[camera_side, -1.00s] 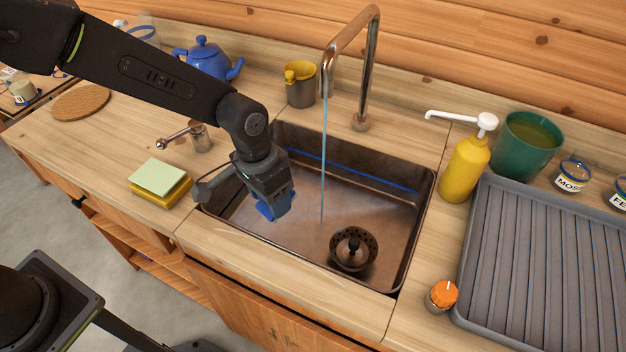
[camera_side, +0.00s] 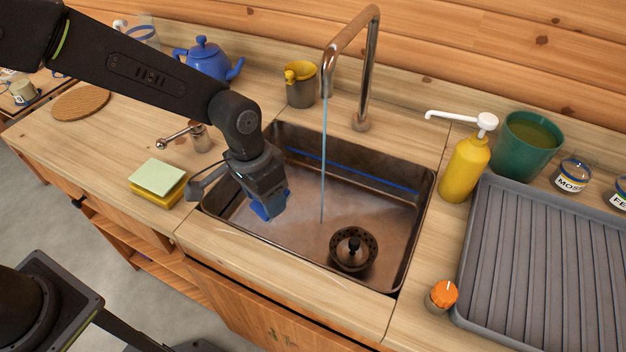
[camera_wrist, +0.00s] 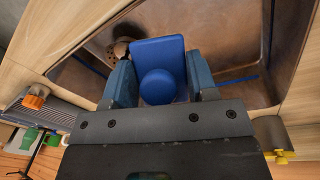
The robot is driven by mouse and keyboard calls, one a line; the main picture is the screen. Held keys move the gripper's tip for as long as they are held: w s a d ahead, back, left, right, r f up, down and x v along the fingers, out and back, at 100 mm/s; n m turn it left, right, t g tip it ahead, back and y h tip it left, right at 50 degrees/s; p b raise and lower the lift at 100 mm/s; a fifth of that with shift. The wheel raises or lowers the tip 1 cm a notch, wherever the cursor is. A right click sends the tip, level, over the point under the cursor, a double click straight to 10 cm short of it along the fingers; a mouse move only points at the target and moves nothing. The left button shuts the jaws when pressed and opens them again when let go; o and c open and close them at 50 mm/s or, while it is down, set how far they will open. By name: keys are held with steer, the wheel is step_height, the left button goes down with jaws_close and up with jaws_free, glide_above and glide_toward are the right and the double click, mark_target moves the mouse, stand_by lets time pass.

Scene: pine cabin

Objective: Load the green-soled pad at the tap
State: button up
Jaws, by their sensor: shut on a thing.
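My gripper (camera_side: 264,196) is shut on a blue pad (camera_wrist: 158,55) with a round blue knob on its back. The pad shows between the two fingers in the wrist view, and its sole faces away and is hidden, so I cannot tell its colour. In the side view the gripper hangs over the left part of the sink (camera_side: 300,215), left of the water stream. The tap (camera_side: 367,75) arches over the sink from behind. A thin stream of water (camera_side: 323,150) falls from its spout into the basin, apart from the pad.
A drain strainer (camera_side: 353,249) sits in the sink floor. Left of the sink are a pale green and yellow sponge stack (camera_side: 157,180) and a metal lever fitting (camera_side: 200,137). A yellow soap bottle (camera_side: 464,170), orange knob (camera_side: 442,294) and grey ribbed tray (camera_side: 545,265) stand to the right.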

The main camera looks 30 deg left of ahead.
steer(key=s+a+r, duration=0.2)
steer(key=s+r, duration=0.1)
steer(key=shift+s+a+r, duration=0.1)
steer(key=shift+s+r, duration=0.05)
steer(key=shift+s, duration=0.05)
stand_by(1.0)
